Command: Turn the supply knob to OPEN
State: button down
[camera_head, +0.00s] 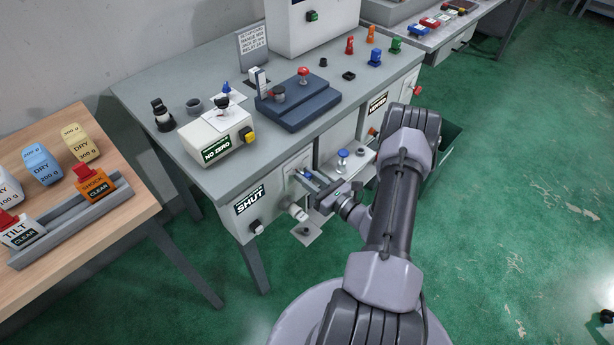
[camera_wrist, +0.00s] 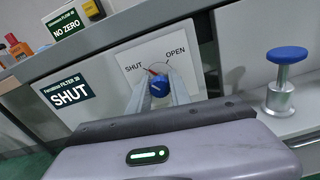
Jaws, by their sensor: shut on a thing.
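The blue supply knob (camera_wrist: 157,89) sits on a white dial plate (camera_wrist: 196,62) printed SHUT at upper left and OPEN at upper right. A red mark at the knob's upper left points toward the SHUT side. My gripper (camera_wrist: 160,86) is shut on the knob, with one pale finger on each side of it. In the head view my gripper (camera_head: 312,180) reaches the front of the grey bench, and the arm and wrist hide much of the dial. A dark green sign (camera_wrist: 70,93) left of the dial reads SHUT; it also shows in the head view (camera_head: 250,200).
A blue-topped metal post (camera_wrist: 285,75) stands right of the dial, close to my gripper. The bench (camera_head: 215,75) carries a white NO ZERO box (camera_head: 217,137) and a dark blue fixture (camera_head: 300,110). A wooden table (camera_head: 75,235) stands at left. Green floor at right is open.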

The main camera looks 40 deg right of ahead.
jog(key=m, duration=0.4)
jog(key=shift+p, duration=0.4)
jog(key=m, duration=0.4)
jog(key=shift+m+p, duration=0.4)
jog(key=m, duration=0.4)
jog(key=shift+p, duration=0.3)
jog(key=shift+m, duration=2.1)
jog(key=c, duration=1.2)
grip_release()
jog(key=shift+s, duration=0.1)
